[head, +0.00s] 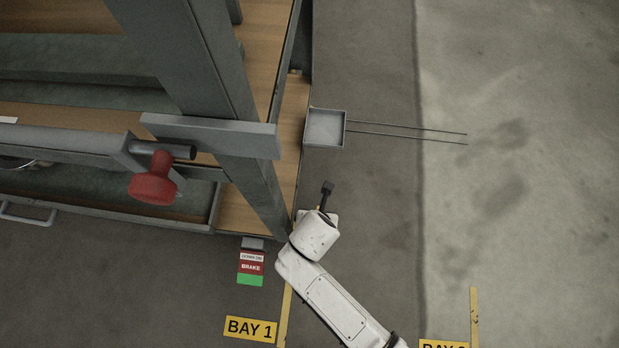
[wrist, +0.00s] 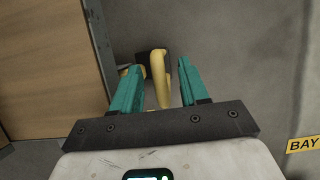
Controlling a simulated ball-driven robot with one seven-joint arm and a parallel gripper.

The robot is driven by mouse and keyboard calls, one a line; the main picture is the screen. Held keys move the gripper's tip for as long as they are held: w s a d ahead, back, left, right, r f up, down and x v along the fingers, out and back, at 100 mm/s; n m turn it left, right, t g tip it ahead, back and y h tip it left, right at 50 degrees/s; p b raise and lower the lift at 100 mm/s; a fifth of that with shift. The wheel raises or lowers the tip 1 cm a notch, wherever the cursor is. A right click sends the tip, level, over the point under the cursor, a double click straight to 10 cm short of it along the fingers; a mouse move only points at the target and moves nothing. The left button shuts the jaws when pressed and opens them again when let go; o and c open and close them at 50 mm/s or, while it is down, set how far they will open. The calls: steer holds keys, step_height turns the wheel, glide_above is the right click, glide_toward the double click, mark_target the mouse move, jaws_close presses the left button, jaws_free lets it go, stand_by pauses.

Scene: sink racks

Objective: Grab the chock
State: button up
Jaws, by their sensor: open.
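The chock shows in the wrist view as an upright yellow bar (wrist: 158,80) with a dark part behind it. My gripper (wrist: 159,66) is open, with one teal finger on each side of the yellow bar. Gaps show between the bar and both fingers, and nothing is gripped.
A grey rack with wooden shelves (head: 235,210) stands close on the left. A red knob (head: 153,182) sticks out from it. A small grey tray (head: 325,128) with two thin rods lies above my arm's end. A red and green brake sign (head: 251,268) is lower left. Floor on the right is clear.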

steer(key=shift+b+x, duration=0.35)
steer(key=shift+x, duration=0.65)
steer(key=shift+c, duration=0.2)
jaws_close()
stand_by(0.3)
steer(key=shift+w+r, duration=0.1)
steer(key=shift+r, duration=0.05)
